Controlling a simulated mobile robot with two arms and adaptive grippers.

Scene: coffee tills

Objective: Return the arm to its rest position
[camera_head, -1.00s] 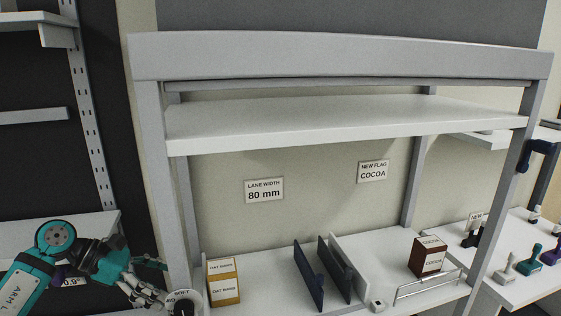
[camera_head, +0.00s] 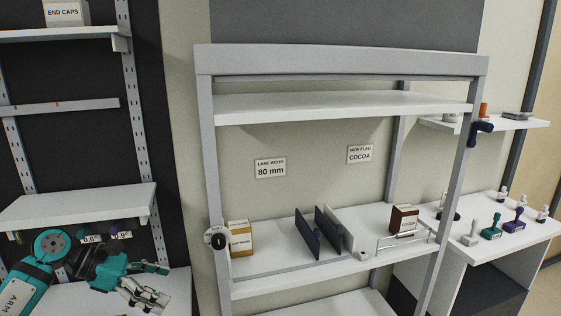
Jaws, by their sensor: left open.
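My left arm comes in from the lower left, teal and dark grey. My left gripper (camera_head: 151,292) is open and empty, in front of the lower left wall shelf. It is to the left of the grey shelf rack (camera_head: 210,150) and apart from its post. My right gripper is not in view.
The rack's lower shelf (camera_head: 290,262) holds a yellow-brown box (camera_head: 240,239), dark blue dividers (camera_head: 303,236) and a dark red cocoa box (camera_head: 403,220). Several stamp-like tools stand on the white table (camera_head: 530,230) at right. A white wall shelf (camera_head: 80,203) is above my left arm.

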